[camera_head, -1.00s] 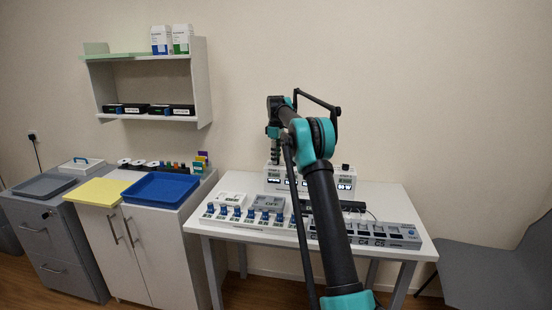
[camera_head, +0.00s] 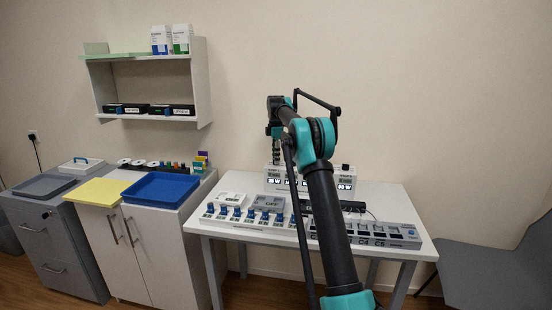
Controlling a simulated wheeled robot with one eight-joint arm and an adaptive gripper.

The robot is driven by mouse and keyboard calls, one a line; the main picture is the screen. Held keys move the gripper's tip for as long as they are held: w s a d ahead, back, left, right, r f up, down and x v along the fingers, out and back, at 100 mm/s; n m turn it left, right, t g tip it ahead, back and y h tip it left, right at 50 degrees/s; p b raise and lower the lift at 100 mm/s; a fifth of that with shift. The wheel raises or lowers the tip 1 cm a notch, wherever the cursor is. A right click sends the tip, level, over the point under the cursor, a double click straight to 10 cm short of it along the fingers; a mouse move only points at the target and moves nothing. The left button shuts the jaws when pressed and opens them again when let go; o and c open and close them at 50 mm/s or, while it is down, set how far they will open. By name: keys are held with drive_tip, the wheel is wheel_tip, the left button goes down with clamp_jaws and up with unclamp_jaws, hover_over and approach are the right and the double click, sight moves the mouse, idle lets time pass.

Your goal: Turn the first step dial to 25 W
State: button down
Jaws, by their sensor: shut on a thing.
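A white device (camera_head: 270,186) with small dark displays stands at the back of the white table, partly hidden behind my arm. A dark knob (camera_head: 345,167) shows on top of its right part. My gripper (camera_head: 277,162) points straight down at the top of the device's left part. It is shut on the first step dial, which its fingers hide. The dial's mark and the watt reading on the left display are too small to read.
On the table (camera_head: 225,230) are a row of blue-topped pieces (camera_head: 237,213), a grey box marked OFF (camera_head: 269,202), and a grey compartment tray (camera_head: 403,232) at right. A blue tray (camera_head: 160,187) sits on the cabinet at left. A grey chair (camera_head: 490,265) stands at right.

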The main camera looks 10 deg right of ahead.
idle(0.3)
drive_tip(key=c, duration=1.2)
unclamp_jaws()
drive_tip(key=shift+r, duration=0.1)
wheel_tip(320, 180, up, 12)
drive_tip(key=shift+f, duration=0.15)
